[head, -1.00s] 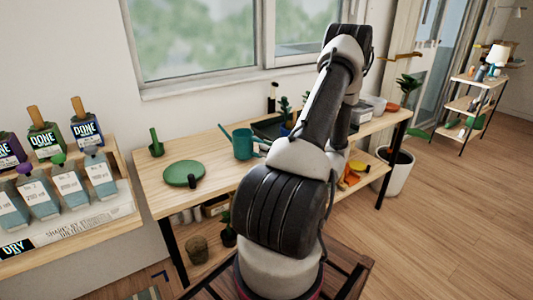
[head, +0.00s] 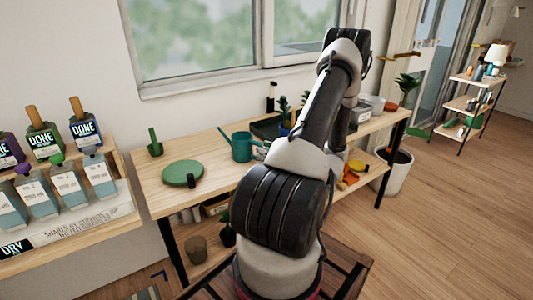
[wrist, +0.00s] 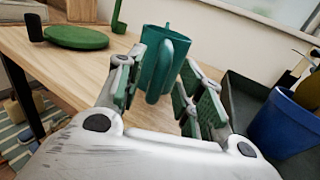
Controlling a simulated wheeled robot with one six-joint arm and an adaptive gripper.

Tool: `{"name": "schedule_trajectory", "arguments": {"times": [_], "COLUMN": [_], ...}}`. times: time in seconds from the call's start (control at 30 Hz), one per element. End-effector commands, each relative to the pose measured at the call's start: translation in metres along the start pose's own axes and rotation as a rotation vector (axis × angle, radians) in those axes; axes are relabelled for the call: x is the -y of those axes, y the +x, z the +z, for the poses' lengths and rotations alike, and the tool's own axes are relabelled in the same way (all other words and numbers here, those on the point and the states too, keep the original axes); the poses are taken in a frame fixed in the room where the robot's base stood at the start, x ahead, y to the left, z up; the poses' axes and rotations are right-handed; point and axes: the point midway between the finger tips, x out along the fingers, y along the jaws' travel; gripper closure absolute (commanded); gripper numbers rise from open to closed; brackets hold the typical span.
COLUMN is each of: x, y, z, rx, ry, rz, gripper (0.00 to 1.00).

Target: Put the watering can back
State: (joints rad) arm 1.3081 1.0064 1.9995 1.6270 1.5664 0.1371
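The teal watering can (head: 242,147) stands upright on the wooden bench, with its spout pointing up to the left in the head view. In the wrist view the can (wrist: 160,62) is just ahead, its handle toward me. My gripper (wrist: 160,97) is open, with its green-padded fingers on either side of the can's handle side. I cannot tell whether either finger touches it. My arm hides the gripper in the head view. A round green mat (head: 181,177) lies on the bench left of the can; it also shows in the wrist view (wrist: 75,38).
A small black object (head: 192,181) is at the mat's edge. A green pot with an upright handle (head: 155,147) stands behind it. A dark tray (wrist: 245,97) and a blue pot (wrist: 288,122) are close to my gripper's right. A bottle rack (head: 70,215) is at left.

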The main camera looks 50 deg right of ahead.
Motion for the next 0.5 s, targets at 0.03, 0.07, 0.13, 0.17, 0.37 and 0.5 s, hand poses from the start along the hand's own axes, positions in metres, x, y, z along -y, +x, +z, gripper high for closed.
{"name": "schedule_trajectory", "arguments": {"times": [0.03,0.07,0.13,0.17,0.37,0.5], "x": [0.001,0.001,0.002,0.001,0.001,0.001], "y": [-0.007,-0.011,-0.025,-0.031,-0.077,-0.102], "z": [-0.001,-0.001,-0.001,-0.001,-0.001,-0.001], "rx": [0.000,0.000,0.000,0.000,0.000,0.000], "ry": [0.001,0.001,0.001,0.001,0.000,-0.001], "rz": [-0.004,-0.005,-0.007,-0.006,-0.005,-0.005], "gripper": [0.63,0.63,0.63,0.63,0.63,0.63]}}
